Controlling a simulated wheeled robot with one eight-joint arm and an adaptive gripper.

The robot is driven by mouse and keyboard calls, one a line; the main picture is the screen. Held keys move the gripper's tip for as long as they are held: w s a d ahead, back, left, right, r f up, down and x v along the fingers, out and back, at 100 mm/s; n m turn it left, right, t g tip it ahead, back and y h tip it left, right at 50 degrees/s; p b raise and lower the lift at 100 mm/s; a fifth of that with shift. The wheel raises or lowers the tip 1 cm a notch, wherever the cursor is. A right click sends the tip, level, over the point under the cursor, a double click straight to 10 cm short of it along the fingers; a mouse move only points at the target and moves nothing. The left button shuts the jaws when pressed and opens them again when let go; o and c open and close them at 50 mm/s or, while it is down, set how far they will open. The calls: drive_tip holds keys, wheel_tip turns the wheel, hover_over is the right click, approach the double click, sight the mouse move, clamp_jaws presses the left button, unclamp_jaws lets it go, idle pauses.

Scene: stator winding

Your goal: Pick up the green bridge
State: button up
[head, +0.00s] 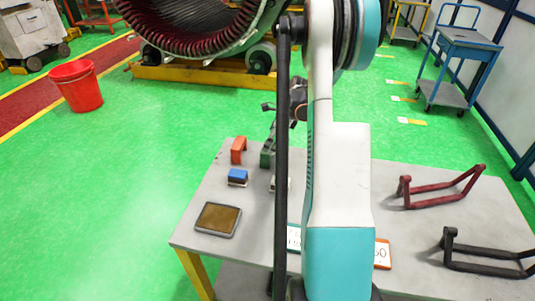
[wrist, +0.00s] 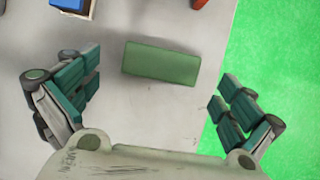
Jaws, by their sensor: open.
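The green bridge (wrist: 161,63) lies on the grey table between and just ahead of my open fingers in the wrist view, seen from above as a green rectangle, slightly tilted in the picture. My gripper (wrist: 160,97) is open and empty, one finger on each side; I cannot tell its height above the table. In the head view the green bridge (head: 267,157) shows in part near the table's far edge, beside the orange bridge. My arm and gripper (head: 284,118) hide part of it there.
The table (head: 185,226) carries an orange bridge (head: 238,150), a blue-topped block (head: 238,176), a brown-topped tray (head: 218,219), a dark red frame (head: 440,188) and a black frame (head: 490,262). The far table edge lies close to the green bridge, with green floor beyond.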

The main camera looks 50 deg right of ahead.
drive_tip(key=b+x, duration=0.2)
drive_tip(key=x, duration=0.3)
drive_tip(key=shift+d+f, duration=0.15)
drive_tip(key=shift+c, duration=0.2)
drive_tip(key=c, duration=1.2)
